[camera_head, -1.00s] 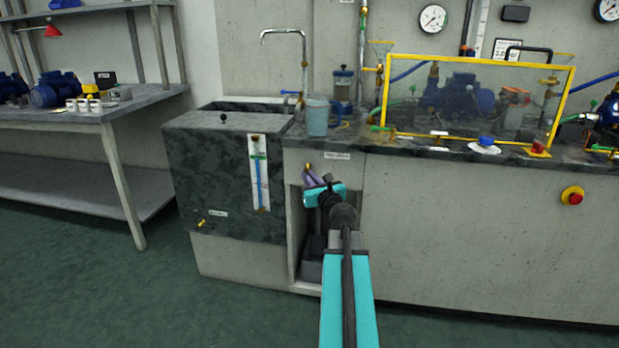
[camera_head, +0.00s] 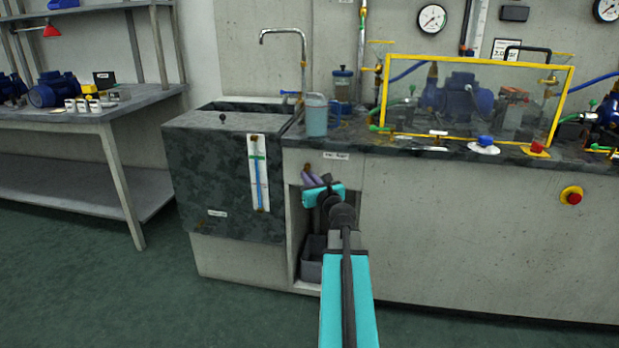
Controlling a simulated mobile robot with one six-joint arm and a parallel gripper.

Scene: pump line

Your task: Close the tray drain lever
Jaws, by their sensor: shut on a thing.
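My gripper (camera_head: 312,178) is at the top of the open cabinet recess under the counter, just below a small white label (camera_head: 336,155). Its teal body (camera_head: 322,195) faces the recess, and two short lilac shapes that look like its fingers point up and left. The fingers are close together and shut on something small. The tray drain lever cannot be made out clearly; it seems hidden between or behind the fingers, so its angle cannot be told.
A grey bin (camera_head: 312,262) stands low in the recess. The dark sink tank (camera_head: 225,180) with a sight gauge is on the left. A blue-grey jug (camera_head: 316,118) stands on the counter above. A red stop button (camera_head: 572,195) is on the right panel. The floor in front is clear.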

